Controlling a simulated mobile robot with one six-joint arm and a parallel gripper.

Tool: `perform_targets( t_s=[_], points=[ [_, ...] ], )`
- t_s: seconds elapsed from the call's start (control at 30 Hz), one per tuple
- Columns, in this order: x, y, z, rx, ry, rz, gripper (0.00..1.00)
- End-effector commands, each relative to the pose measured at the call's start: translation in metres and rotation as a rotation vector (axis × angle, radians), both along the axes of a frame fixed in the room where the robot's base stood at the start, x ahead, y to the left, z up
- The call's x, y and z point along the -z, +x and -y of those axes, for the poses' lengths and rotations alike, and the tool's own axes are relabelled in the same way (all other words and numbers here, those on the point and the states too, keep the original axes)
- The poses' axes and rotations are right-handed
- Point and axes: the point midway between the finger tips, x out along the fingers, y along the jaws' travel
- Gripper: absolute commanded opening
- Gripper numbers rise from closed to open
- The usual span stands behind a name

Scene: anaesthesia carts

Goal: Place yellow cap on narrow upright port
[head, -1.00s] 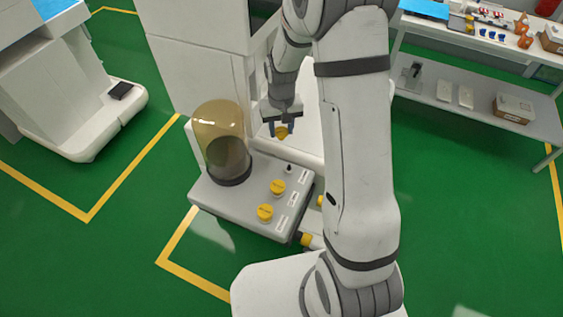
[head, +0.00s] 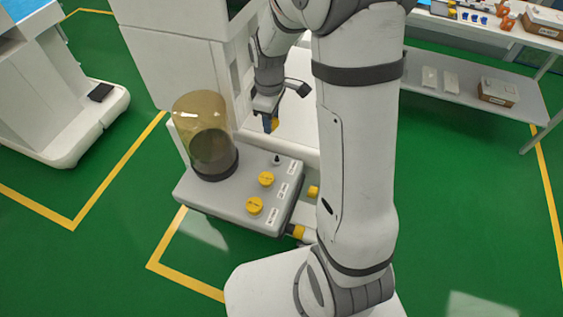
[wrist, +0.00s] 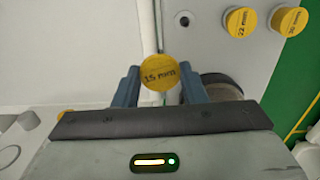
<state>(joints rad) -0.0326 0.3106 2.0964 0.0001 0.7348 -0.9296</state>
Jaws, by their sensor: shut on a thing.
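The yellow cap (wrist: 160,72), marked "15 mm", is held between the blue-grey fingers of my gripper (wrist: 165,88) in the wrist view. In the head view my gripper (head: 270,122) hangs above the back of the grey block (head: 230,205), with a bit of the yellow cap (head: 276,123) showing at its fingers. The narrow upright port (head: 277,160) is a small dark stub on the block's top, uncapped, below and slightly right of the gripper. Cap and port are apart.
Two yellow caps sit on the block beside the port: one marked "22 mm" (wrist: 242,22) and a larger one (wrist: 290,20). An amber dome (head: 204,125) stands left of the port. The white cart body (head: 180,60) rises behind. Yellow side fittings (head: 297,231) stick out right.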

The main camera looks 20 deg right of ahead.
Motion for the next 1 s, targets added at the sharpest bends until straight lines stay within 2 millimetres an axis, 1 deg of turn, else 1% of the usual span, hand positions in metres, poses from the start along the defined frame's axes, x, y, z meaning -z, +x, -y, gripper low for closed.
perform_targets(
  t_s=[0.1, 0.3, 0.4, 0.5, 0.63, 0.7, 0.77, 1.0],
  points=[
    [-0.003, -0.01, -0.001, -0.267, -0.001, 0.004, 0.17],
    [-0.012, -0.029, -0.002, -0.729, -0.001, 0.004, 0.17],
    [-0.015, -0.038, -0.002, -0.936, -0.001, 0.002, 0.17],
    [-0.018, -0.045, -0.002, -1.104, -0.001, 0.002, 0.17],
    [-0.021, -0.051, -0.002, -1.251, -0.001, 0.002, 0.17],
    [-0.021, -0.053, -0.002, -1.296, -0.001, 0.0, 0.17],
    [-0.017, -0.054, -0.002, -1.317, 0.002, -0.002, 0.17],
    [0.026, -0.055, -0.003, -1.329, 0.003, -0.004, 0.17]
  ],
)
